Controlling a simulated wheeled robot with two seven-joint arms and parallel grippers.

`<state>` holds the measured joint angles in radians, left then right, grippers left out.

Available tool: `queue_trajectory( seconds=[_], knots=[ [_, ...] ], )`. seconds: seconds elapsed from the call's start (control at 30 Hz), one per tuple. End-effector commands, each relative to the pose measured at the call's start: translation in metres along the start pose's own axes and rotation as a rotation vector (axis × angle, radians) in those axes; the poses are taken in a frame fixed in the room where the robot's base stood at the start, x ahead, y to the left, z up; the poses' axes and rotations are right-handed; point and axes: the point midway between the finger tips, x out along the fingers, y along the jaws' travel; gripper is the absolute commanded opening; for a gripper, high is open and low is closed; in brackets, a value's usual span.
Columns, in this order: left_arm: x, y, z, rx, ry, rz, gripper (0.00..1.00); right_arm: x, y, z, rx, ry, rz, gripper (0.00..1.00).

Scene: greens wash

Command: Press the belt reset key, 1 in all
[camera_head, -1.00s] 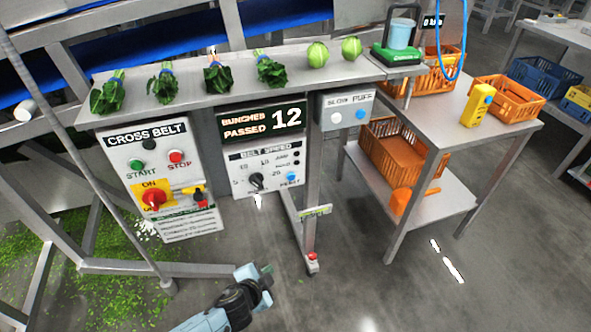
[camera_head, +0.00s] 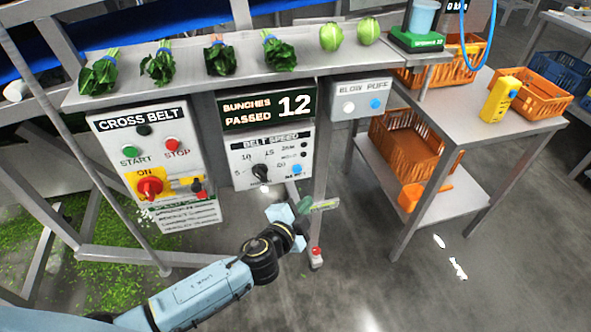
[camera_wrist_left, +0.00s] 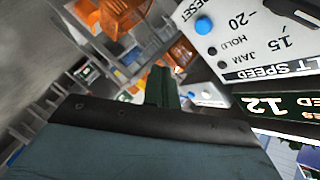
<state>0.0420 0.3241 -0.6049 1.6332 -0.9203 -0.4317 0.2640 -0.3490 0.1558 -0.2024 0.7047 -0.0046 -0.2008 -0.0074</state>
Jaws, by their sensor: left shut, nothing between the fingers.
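The belt speed panel (camera_head: 240,163) is a white plate with a dial (camera_head: 261,173), small dark lamps and a blue key (camera_head: 297,169) at its lower right, whose label is too blurred to read. In the left wrist view the blue key (camera_wrist_left: 204,26) shows at the upper right, next to the HOLD and JAM markings. My left gripper (camera_head: 326,205) is shut and empty, below and right of the panel, apart from the key. Its fingers (camera_wrist_left: 162,88) point ahead in the wrist view, left of and below the key. My right gripper is not in view.
The cross belt panel (camera_head: 112,140) with start, stop and red knob is at left. A slow puff box (camera_head: 345,87) with white and blue buttons is at upper right. Orange crates (camera_head: 392,147) are farther right.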

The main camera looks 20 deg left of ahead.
Motion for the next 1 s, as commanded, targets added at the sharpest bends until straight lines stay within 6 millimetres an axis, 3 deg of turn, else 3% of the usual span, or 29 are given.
queue_trajectory(
  seconds=[0.5,1.0],
  knots=[
    [0.049,-0.029,0.038,0.002,-0.001,0.0,0.0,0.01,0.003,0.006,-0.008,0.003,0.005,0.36],
    [0.058,-0.035,0.045,0.0,-0.001,0.0,0.0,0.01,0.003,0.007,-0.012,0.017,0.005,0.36]
  ],
)
